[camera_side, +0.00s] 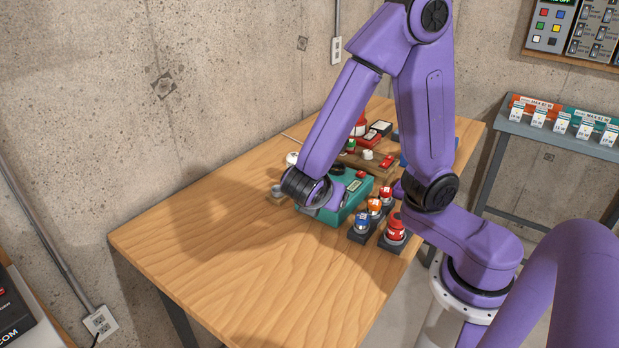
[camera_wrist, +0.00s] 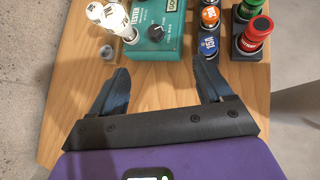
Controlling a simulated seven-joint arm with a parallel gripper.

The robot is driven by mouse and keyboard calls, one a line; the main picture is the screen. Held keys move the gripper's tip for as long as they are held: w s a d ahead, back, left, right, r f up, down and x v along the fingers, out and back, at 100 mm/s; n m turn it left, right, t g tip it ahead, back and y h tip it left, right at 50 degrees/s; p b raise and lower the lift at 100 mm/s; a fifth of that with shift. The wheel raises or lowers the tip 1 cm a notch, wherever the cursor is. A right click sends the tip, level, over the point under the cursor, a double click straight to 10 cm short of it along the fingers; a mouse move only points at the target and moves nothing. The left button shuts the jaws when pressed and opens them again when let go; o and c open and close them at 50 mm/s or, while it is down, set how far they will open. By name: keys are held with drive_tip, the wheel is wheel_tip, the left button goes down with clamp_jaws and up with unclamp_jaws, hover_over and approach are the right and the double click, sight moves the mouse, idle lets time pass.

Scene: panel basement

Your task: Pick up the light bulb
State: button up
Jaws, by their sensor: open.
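A rounded white object (camera_side: 292,158) shows beside my wrist in the side view and looks like the light bulb, but it is too small to be sure. In the wrist view, white rounded pieces (camera_wrist: 95,11) stand at the top left, left of the teal tester box (camera_wrist: 156,48); one may be the bulb. My gripper (camera_wrist: 164,71) is open with nothing between its fingers. The fingers point towards the teal box, and the white pieces lie beyond the left finger. In the side view my wrist partly hides the teal box (camera_side: 322,215) and the fingers.
A wooden board (camera_side: 378,170) with small parts lies behind. The table's left and front (camera_side: 230,265) is clear.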

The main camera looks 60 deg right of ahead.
drive_tip(key=w+a+n+t+h, duration=0.2)
drive_tip(key=w+n, duration=0.1)
drive_tip(key=w, duration=0.2)
drive_tip(key=shift+d+r+x, duration=0.15)
drive_tip(key=shift+r+x, duration=0.15)
drive_tip(key=shift+x, duration=2.55)
drive_tip(key=shift+d+r+x, duration=0.15)
drive_tip(key=shift+r+x, duration=0.15)
drive_tip(key=shift+x, duration=2.55)
drive_tip(key=shift+d+r+x, duration=0.15)
drive_tip(key=shift+r+x, duration=0.15)
drive_tip(key=shift+x, duration=2.55)
drive_tip(key=shift+t+h, duration=0.3)
drive_tip(key=c, duration=1.1)
drive_tip(key=shift+c, duration=0.2)
drive_tip(key=shift+w+r, duration=0.1)
drive_tip(key=shift+r, duration=0.15)
